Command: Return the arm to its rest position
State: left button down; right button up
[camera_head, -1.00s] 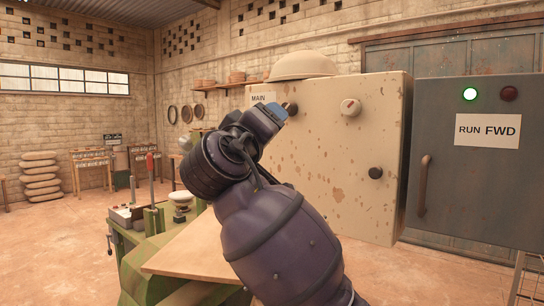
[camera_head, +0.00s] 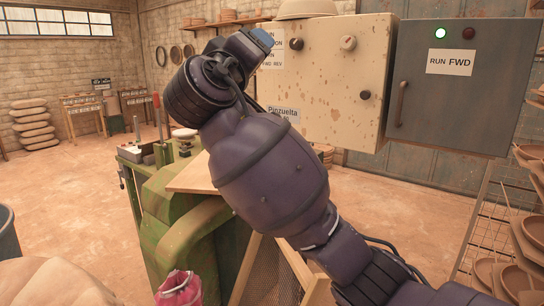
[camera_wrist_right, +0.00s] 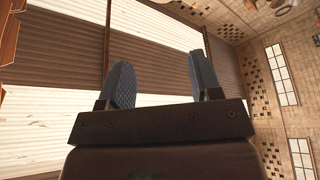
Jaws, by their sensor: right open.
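My right arm reaches up across the middle of the head view from the lower right. Its gripper (camera_head: 267,31) is at the upper end, in front of the left edge of the beige control box as seen from the head. In the right wrist view the two dark blue-grey fingers of the gripper (camera_wrist_right: 157,80) stand apart with nothing between them. They point toward the corrugated ceiling with its bright panels (camera_wrist_right: 160,20). My left gripper is in neither view.
The beige box (camera_head: 325,85) has dark knobs; a grey cabinet (camera_head: 455,95) marked RUN FWD shows a lit green lamp. A green machine (camera_head: 170,230) with a pale board stands left of my arm. A rack with dishes (camera_head: 515,225) is at the right. Open floor (camera_head: 70,200) lies left.

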jog(key=a+r+n+t+y, duration=0.3)
jog(key=a+n+y, duration=0.1)
jog(key=y, duration=0.3)
jog(key=w+d+f+g+y, duration=0.2)
jog(key=d+f+y, duration=0.2)
jog(key=f, duration=0.7)
jog(key=w+d+f+g+y, duration=0.1)
jog(key=w+d+f+y, duration=0.2)
jog(key=f, duration=0.7)
jog(key=s+d+f+m+g+h, duration=0.1)
jog(key=s+d+f+m, duration=0.15)
jog(key=d+f, duration=0.55)
jog(key=s+d+f+m+g+h, duration=0.1)
jog(key=s+d+f+m, duration=0.3)
jog(key=f, duration=0.9)
jog(key=s+d+f+g+h, duration=0.2)
jog(key=s+d+f, duration=0.4)
jog(key=f, duration=0.4)
jog(key=s+d+f+g+h, duration=0.1)
jog(key=s+d+f, duration=0.4)
jog(key=s+f, duration=0.3)
jog(key=s+d+f+m+g+h, duration=0.2)
jog(key=s+d+f+g, duration=0.2)
jog(key=s+f, duration=0.8)
jog(key=s+d, duration=0.1)
jog(key=s, duration=0.2)
jog(key=shift+s+d, duration=0.15)
jog(key=shift+s, duration=0.05)
